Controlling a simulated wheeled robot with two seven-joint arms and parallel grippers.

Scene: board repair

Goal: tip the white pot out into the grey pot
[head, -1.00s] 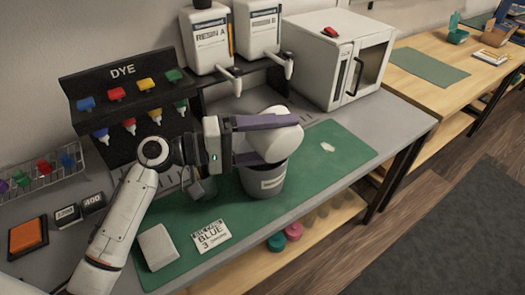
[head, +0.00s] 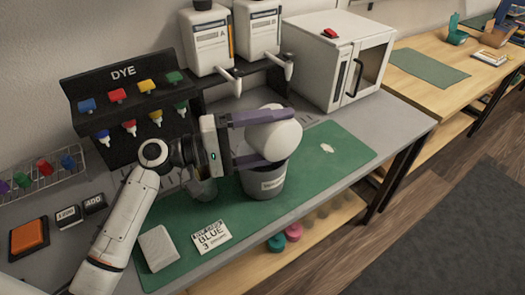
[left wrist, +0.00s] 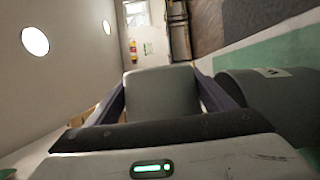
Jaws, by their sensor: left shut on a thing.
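The white pot (head: 273,138) is tipped well over on its side above the grey pot, with its round base facing the head camera. My left gripper (head: 262,139) is shut on the white pot, its purple fingers along both sides. The white pot also shows between the fingers in the left wrist view (left wrist: 163,93). The grey pot (head: 264,182) stands upright on the green mat, right below the white pot. Its label faces front. Its mouth is mostly hidden, and I cannot see anything pouring. My right gripper is not in view.
The green mat (head: 330,170) also bears a BLUE card (head: 211,236) and a pale block (head: 159,248). The dye rack (head: 125,90), the resin dispensers (head: 208,42) and a white cabinet (head: 320,60) stand behind. The mat's right end is mostly clear, with a white patch.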

